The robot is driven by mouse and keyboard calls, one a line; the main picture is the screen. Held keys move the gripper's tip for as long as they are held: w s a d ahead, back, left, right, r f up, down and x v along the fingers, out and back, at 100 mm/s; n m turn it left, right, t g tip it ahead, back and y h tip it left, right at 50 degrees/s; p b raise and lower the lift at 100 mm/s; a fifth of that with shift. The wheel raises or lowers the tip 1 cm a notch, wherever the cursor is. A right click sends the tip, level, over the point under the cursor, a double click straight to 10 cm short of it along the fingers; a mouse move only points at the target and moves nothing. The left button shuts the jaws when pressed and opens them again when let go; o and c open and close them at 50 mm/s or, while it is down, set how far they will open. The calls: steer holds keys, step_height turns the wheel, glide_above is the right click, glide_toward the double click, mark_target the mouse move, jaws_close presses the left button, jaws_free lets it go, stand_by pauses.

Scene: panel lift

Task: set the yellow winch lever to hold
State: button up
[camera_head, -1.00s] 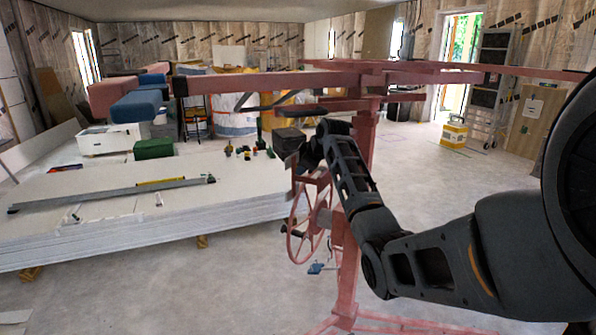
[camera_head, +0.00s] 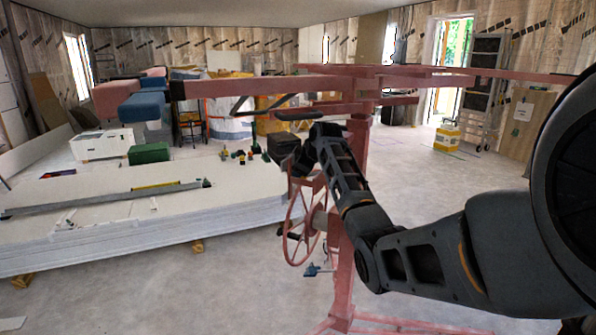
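The red panel lift (camera_head: 357,155) stands in the middle of the view, with its long arms spread level above. Its spoked red winch wheel (camera_head: 288,225) hangs on the left of the mast, with a dark crank handle (camera_head: 292,236). I cannot make out a yellow winch lever; my arm covers part of the winch area. My gripper (camera_head: 299,168) is just above the wheel, left of the mast. It is small, dark and partly hidden by my wrist, so its fingers and any contact are unclear.
A wide stack of white panels (camera_head: 100,232) lies left of the lift, bearing a long level (camera_head: 100,199), a green box (camera_head: 149,153) and a white box (camera_head: 101,144). A blue item (camera_head: 313,271) shows below the wheel. Open floor (camera_head: 450,220) lies to the right.

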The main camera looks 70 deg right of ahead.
steer(key=shift+r, duration=0.15)
steer(key=b+v, duration=0.1)
steer(key=v, duration=0.6)
steer(key=shift+s+a+r, duration=0.2)
steer(key=shift+f, duration=0.1)
stand_by(0.6)
